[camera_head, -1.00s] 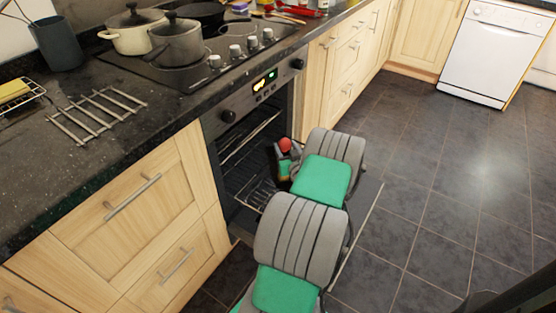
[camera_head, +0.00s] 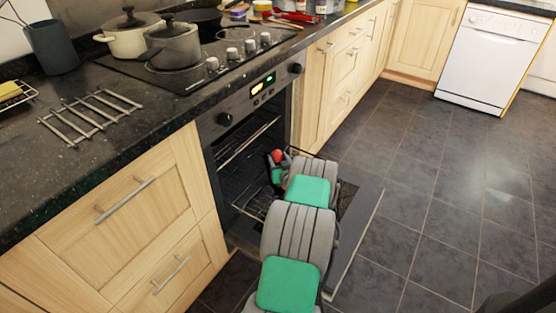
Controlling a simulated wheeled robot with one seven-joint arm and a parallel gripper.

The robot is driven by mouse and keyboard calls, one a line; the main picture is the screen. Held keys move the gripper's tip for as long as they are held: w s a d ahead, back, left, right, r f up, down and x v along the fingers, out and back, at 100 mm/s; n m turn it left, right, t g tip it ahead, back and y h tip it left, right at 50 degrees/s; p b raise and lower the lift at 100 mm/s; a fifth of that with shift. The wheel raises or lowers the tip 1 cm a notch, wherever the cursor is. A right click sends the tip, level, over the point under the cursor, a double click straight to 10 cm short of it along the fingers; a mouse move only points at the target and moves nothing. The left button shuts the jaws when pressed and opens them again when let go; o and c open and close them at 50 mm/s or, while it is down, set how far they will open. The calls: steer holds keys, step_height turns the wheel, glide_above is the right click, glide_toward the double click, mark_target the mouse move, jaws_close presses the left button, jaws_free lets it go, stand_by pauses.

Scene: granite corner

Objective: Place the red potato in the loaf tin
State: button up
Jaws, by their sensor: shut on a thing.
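The red potato (camera_head: 277,155) is small and round in the head view, at the mouth of the open oven. My gripper (camera_head: 276,165) is shut on it, at the far end of my grey and green arm. The gripper is small here and partly hidden by my own arm links. I cannot make out a loaf tin; the oven's inside is dark and partly covered by my arm.
The oven (camera_head: 240,150) stands open with wire racks inside, and its lowered door (camera_head: 358,215) lies under my arm. Pots (camera_head: 172,42) stand on the hob above. A metal trivet (camera_head: 90,117) lies on the counter. The tiled floor (camera_head: 450,190) at right is clear.

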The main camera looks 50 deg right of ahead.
steer(key=shift+f+b, duration=0.6)
steer(key=shift+b, duration=0.05)
steer(key=o, duration=1.4)
steer(key=shift+r+p, duration=0.4)
steer(key=shift+p, duration=0.05)
steer(key=shift+r+p, duration=0.55)
steer(key=shift+p, duration=0.15)
steer(key=p+v, duration=0.1)
steer(key=v, duration=1.1)
steer(key=shift+f, duration=0.25)
